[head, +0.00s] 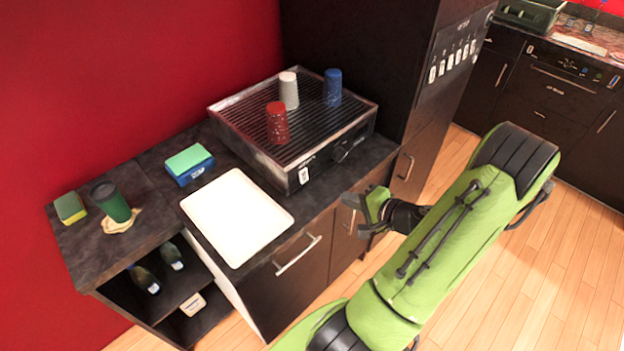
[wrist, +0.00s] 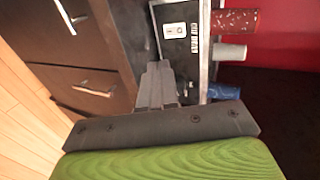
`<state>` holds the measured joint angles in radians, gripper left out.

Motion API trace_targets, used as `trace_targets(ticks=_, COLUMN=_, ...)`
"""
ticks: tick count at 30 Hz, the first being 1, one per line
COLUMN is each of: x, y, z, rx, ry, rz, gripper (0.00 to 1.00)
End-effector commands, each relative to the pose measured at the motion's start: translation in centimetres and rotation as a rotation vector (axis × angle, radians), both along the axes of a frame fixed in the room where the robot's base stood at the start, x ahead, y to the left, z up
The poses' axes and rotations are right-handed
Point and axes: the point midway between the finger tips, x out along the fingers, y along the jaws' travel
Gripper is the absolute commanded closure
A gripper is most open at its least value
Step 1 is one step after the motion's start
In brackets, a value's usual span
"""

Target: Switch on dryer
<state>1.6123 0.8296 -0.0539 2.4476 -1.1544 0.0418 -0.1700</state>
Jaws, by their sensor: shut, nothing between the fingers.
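The dryer (head: 253,140) is a metal box with a dark ribbed top on the counter; its front also shows in the wrist view (wrist: 201,62). A small white switch plate (head: 303,175) is on the left of its front, and shows in the wrist view (wrist: 175,30). A dark knob (head: 341,154) is further right on the front. My gripper (head: 360,212) is in front of and below the dryer, apart from it in the head view. In the wrist view its fingers (wrist: 158,82) are together and empty, pointing toward the dryer front and hiding part of it.
A white tray (head: 237,216), a sponge (head: 189,162) and a green cup (head: 110,202) are left on the counter. A tall cabinet stands right. Drawer handles (head: 298,254) protrude below.

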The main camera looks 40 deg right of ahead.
Motion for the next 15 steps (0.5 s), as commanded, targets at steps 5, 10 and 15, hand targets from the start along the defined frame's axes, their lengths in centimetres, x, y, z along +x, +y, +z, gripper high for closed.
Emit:
trace_targets(ticks=5, x=1.1, y=0.1, z=-0.5, rx=0.002, ry=-0.001, rz=0.005, gripper=1.0)
trace_targets(ticks=10, x=4.2, y=0.2, z=-2.0, rx=0.001, ry=-0.002, rz=0.007, gripper=1.0)
trace_targets(ticks=15, x=7.6, y=0.3, z=-3.6, rx=0.001, ry=0.0, rz=0.006, gripper=1.0)
